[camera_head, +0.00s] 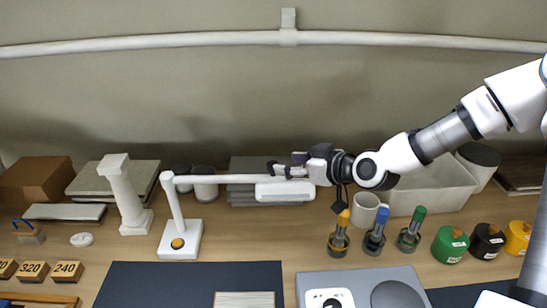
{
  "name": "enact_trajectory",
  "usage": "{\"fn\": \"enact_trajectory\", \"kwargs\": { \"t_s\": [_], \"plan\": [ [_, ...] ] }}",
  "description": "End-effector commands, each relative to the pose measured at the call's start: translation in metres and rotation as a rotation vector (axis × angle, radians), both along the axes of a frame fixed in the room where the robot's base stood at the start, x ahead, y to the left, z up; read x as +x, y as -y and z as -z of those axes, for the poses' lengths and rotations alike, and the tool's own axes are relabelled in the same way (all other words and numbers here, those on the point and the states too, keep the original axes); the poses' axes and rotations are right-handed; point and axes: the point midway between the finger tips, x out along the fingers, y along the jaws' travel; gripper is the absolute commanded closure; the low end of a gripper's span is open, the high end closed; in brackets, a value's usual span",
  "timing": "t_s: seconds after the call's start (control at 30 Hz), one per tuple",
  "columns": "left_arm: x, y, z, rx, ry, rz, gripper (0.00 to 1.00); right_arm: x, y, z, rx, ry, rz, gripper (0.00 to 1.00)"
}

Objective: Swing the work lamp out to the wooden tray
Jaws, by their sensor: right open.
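The white work lamp (223,179) stands on a square base (180,247) with a yellow button at the left middle. Its post leans slightly and its arm reaches right, ending in a long white lamp head (285,191). My right gripper (284,169) comes in from the right and is open at the outer end of the lamp arm, just above the head. I cannot tell whether its fingers touch the arm. A wooden rim at the lower left (45,299) looks like the wooden tray, mostly cut off by the frame edge. My left gripper is not in view.
A white column (125,197) stands left of the lamp. Several colour-topped bottles (375,238), a mug (364,210) and a white bin (430,190) are on the right. Number blocks (67,271) are at the left. A dark mat (145,286) lies in front of the lamp.

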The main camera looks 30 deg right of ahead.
Motion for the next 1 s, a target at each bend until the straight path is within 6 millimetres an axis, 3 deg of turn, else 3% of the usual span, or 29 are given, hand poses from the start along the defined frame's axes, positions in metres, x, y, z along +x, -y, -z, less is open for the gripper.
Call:
{"fn": "enact_trajectory", "kwargs": {
  "t_s": [0.3, 0.63, 0.67, 0.8, 1.0],
  "plan": [
    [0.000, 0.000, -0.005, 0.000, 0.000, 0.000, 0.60, 0.047, -0.018, 0.021, -0.005, -0.003, -0.006, 0.43],
    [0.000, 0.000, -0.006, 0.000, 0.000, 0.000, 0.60, 0.055, -0.021, 0.025, 0.002, -0.001, -0.006, 0.43],
    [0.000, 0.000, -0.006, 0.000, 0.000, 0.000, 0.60, 0.055, -0.021, 0.025, 0.002, -0.001, -0.006, 0.50],
    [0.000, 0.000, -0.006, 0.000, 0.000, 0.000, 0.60, 0.055, -0.021, 0.025, 0.002, -0.002, -0.006, 0.99],
    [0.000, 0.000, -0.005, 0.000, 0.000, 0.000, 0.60, 0.055, -0.021, 0.026, 0.001, -0.003, -0.005, 1.00]
  ]
}}
